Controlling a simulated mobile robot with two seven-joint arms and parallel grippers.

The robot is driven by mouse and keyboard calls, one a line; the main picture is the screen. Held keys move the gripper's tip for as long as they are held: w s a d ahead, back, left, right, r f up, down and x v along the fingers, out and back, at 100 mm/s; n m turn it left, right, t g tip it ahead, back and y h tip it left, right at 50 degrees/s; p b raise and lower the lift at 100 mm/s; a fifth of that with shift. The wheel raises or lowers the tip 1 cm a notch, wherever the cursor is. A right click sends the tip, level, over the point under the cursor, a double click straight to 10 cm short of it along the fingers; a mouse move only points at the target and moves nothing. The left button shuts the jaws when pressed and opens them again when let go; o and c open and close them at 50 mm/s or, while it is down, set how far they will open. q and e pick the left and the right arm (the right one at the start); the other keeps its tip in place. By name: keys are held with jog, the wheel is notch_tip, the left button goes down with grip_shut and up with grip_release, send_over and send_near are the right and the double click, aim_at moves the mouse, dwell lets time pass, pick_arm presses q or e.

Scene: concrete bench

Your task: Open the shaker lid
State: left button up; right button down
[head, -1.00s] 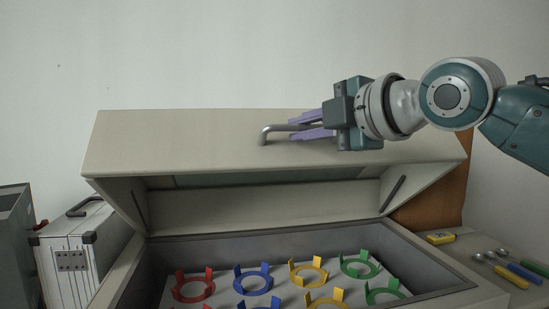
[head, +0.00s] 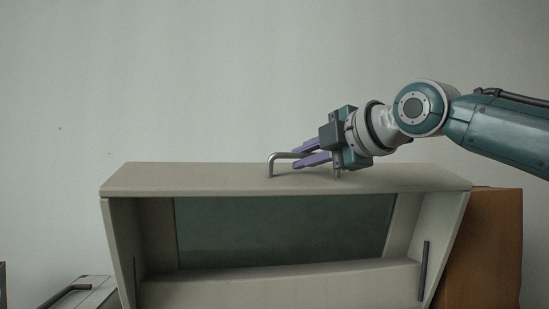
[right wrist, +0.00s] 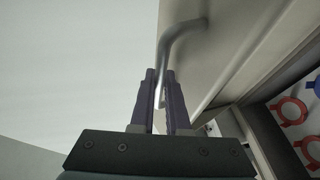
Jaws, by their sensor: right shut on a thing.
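The shaker lid (head: 200,180) is raised and tilted well up in the head view, with its dark window panel (head: 285,230) facing me. A bent metal handle (head: 272,163) stands on its top edge. My right gripper (head: 300,155), with purple fingers, is shut on the handle from the right. In the right wrist view the handle (right wrist: 178,38) runs down between the two fingers (right wrist: 160,95). The fingers hide part of the handle. My left gripper is not in view.
The shaker's inside shows at the right edge of the right wrist view, with red clamps (right wrist: 290,110). A brown box (head: 490,240) stands right of the lid, a light case (head: 85,292) at lower left. The wall space above is clear.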

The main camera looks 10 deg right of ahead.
jog(key=shift+a, duration=0.1)
jog(key=c, duration=1.2)
grip_release()
jog(key=shift+f, duration=0.1)
jog(key=v, duration=1)
jog(key=shift+p, duration=0.4)
